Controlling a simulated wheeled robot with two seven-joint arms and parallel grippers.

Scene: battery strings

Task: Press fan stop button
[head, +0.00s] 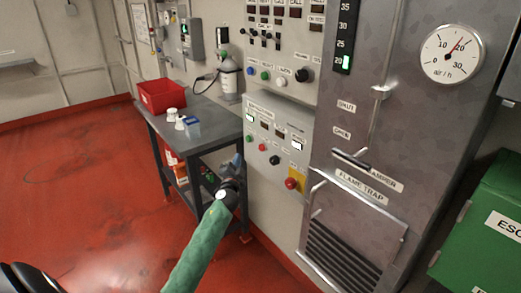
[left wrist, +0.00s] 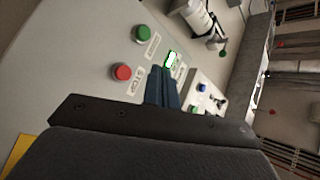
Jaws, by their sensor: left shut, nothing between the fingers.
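The lower control panel (head: 287,135) on the wall carries a green button, a red button (head: 262,147) and a black knob (head: 275,160). In the left wrist view the red button (left wrist: 122,71) has a label reading STOP beside it, with a green button (left wrist: 142,34) near it. My left gripper (head: 236,162) is shut and empty, pointing toward this panel from its left side. In the left wrist view its closed fingers (left wrist: 163,87) are to the right of the red button and do not cover it. I cannot tell how far they are from the panel. My right gripper is not in view.
A large red emergency button (head: 291,183) on a yellow plate sits low on the panel. A grey table (head: 204,137) with a red bin (head: 162,97) stands left of the panel. The flame trap cabinet (head: 375,150) rises at the right. Red floor is clear at the left.

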